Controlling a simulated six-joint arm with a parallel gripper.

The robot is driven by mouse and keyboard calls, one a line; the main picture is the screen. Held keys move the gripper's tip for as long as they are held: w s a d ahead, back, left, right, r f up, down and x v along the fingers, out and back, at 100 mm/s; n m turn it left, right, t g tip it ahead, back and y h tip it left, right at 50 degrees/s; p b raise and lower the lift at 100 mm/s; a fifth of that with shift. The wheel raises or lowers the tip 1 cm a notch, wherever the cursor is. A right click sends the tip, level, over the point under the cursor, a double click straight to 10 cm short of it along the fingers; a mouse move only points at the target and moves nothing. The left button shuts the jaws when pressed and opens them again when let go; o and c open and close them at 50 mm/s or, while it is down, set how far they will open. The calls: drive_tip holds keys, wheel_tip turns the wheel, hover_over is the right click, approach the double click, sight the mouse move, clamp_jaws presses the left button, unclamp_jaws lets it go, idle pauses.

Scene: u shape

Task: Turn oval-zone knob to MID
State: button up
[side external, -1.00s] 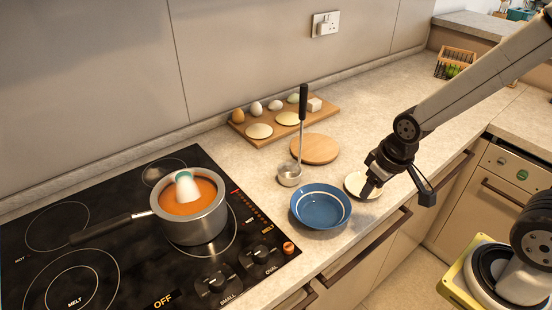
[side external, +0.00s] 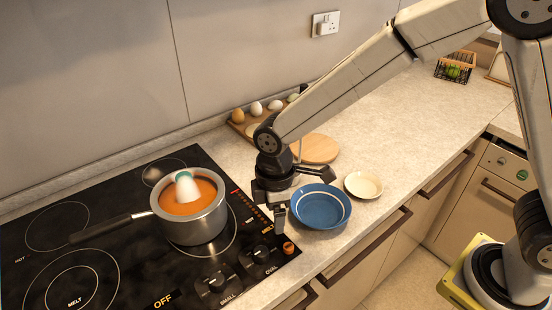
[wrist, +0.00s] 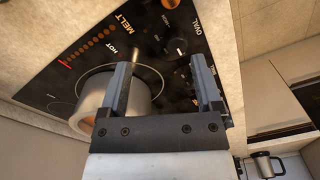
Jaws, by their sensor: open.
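The oval-zone knob (side external: 260,253) is a black dial beside the OVAL label at the hob's front right corner. It also shows in the wrist view (wrist: 178,47), ahead of the fingertips and towards the right one, with a pale mark on it. The SMALL knob (side external: 215,284) sits to its left in the side view; in the wrist view it is partly hidden by the right finger. My gripper (wrist: 161,66) is open and empty. In the side view it hangs above the counter by the hob's right edge, behind the OVAL knob and apart from it.
A pot of orange soup (side external: 196,225) stands on the hob, handle pointing left. A blue bowl (side external: 320,208) is just right of my gripper, with a small cream dish (side external: 363,186) beyond. A round board (side external: 318,149) and an egg board (side external: 238,127) lie behind my arm.

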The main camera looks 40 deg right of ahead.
sight(260, 251)
drive_tip(key=a, duration=0.1)
drive_tip(key=a+n, duration=0.2)
drive_tip(key=a, duration=0.1)
drive_tip(key=shift+s+a+f, duration=0.1)
drive_tip(key=shift+f, duration=0.25)
drive_tip(key=shift+s+f, duration=0.15)
drive_tip(key=shift+f, duration=3.7)
clamp_jaws()
